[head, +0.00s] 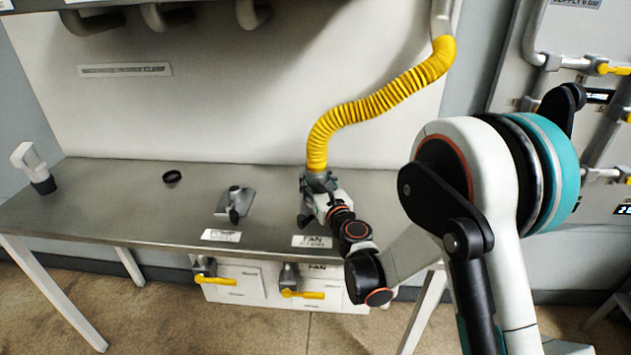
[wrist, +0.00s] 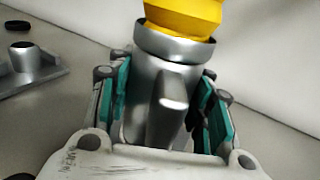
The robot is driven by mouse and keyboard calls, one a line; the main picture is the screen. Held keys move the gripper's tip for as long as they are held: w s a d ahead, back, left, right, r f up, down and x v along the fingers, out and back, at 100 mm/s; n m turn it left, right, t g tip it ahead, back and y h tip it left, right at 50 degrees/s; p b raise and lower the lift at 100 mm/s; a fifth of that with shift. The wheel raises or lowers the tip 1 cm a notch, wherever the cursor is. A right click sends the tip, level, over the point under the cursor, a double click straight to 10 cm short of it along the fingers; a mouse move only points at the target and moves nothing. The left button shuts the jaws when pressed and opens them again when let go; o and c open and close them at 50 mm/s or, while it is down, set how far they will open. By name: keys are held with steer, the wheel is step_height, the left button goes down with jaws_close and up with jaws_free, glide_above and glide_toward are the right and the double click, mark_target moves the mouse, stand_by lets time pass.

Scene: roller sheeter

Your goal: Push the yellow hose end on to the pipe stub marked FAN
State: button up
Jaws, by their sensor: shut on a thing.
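The yellow hose (head: 372,106) hangs from a pipe at the upper right and curves down to the table. Its end is a grey metal cuff (wrist: 160,78) with a lever-like tab on its near side. My gripper (head: 318,188) is shut on this cuff; its teal pads (wrist: 165,105) stand on both sides of it in the wrist view.
A second stub on a grey base (head: 236,200) stands to the left. Valves with yellow handles (head: 302,294) are below the front edge. Pipes are at the right wall.

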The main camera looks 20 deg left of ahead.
steer(key=shift+f, duration=0.2)
stand_by(0.3)
steer(key=o, duration=1.6)
steer(key=shift+c, duration=0.2)
steer(key=v, duration=0.7)
steer(key=shift+s+d, duration=0.2)
steer(key=shift+s, duration=0.05)
